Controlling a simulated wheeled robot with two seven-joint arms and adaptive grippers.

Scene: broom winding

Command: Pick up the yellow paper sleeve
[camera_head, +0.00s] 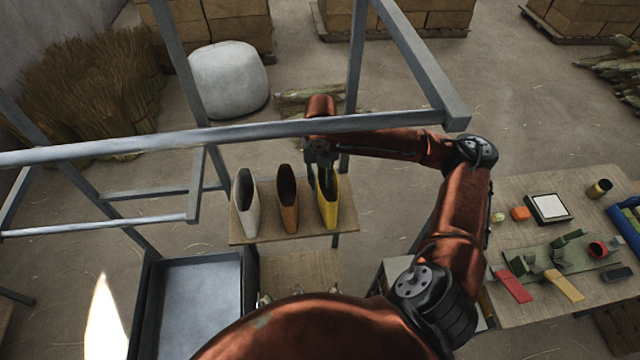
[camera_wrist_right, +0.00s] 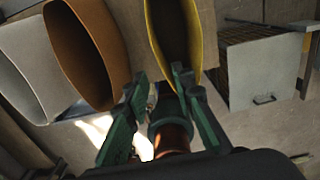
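The yellow paper sleeve (camera_head: 330,211) stands upright, open end up, at the right end of a small wooden shelf. In the right wrist view its yellow rim (camera_wrist_right: 198,40) and dark opening are at the top centre. My right gripper (camera_head: 322,178) is over the sleeve's opening in the head view. In the right wrist view its green fingers (camera_wrist_right: 158,88) are spread apart. One fingertip overlaps the sleeve's near rim; I cannot tell whether it is inside or touches. Nothing is held between them. My left gripper is not in view.
An orange sleeve (camera_head: 287,208) and a white sleeve (camera_head: 246,208) stand left of the yellow one on the wooden shelf (camera_head: 265,231). A grey metal frame (camera_head: 240,132) crosses above. A workbench (camera_head: 520,186) with tools is at right. A grey tray (camera_head: 200,300) is lower left.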

